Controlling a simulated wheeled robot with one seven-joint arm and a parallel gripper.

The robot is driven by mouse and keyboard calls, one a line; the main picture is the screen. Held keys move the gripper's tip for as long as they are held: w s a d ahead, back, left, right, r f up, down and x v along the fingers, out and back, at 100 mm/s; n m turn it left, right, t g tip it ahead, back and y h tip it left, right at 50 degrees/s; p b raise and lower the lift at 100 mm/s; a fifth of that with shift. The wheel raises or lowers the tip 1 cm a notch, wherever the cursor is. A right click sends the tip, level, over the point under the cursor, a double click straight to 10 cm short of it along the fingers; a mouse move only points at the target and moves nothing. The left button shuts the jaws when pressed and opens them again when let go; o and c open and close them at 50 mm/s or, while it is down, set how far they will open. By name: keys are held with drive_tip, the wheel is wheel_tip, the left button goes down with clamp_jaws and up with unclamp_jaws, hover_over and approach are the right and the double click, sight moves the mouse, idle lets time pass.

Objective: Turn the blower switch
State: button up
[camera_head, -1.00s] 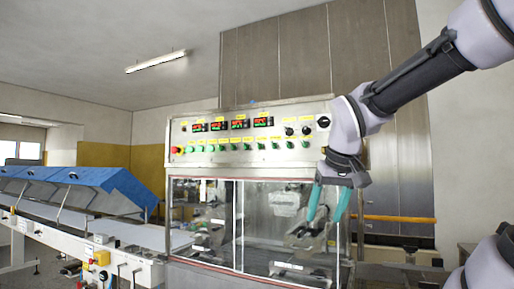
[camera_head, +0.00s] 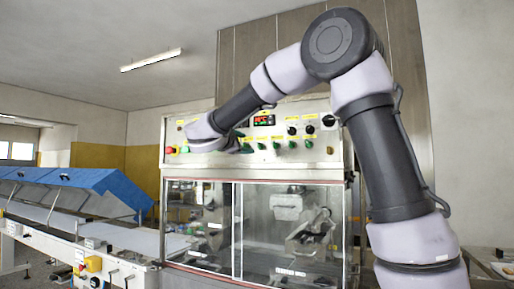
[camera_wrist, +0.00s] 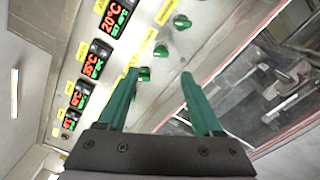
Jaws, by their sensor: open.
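The control panel (camera_head: 320,157) has a row of green knobs with yellow labels; I cannot read which one is the blower switch. In the head view, green knobs such as this one (camera_head: 276,146) show right of my gripper, while my arm hides the panel's left middle. In the wrist view, my gripper (camera_wrist: 158,74) is open, its two green fingers pointing at the panel. One green knob (camera_wrist: 144,75) appears between the fingers, close to the left fingertip; I cannot tell whether they touch. Further green knobs (camera_wrist: 161,50) and (camera_wrist: 181,22) lie beyond the fingertips.
Red and green temperature displays (camera_wrist: 97,60) line the panel beside the knobs. Black knobs (camera_head: 308,130) sit at its right. A glass-fronted cabinet (camera_head: 205,225) is below the panel. A conveyor with blue covers (camera_head: 75,190) stands at the left.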

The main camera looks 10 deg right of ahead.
sight(259, 146)
drive_tip(key=x, duration=1)
drive_tip(key=shift+d, duration=0.1)
clamp_jaws()
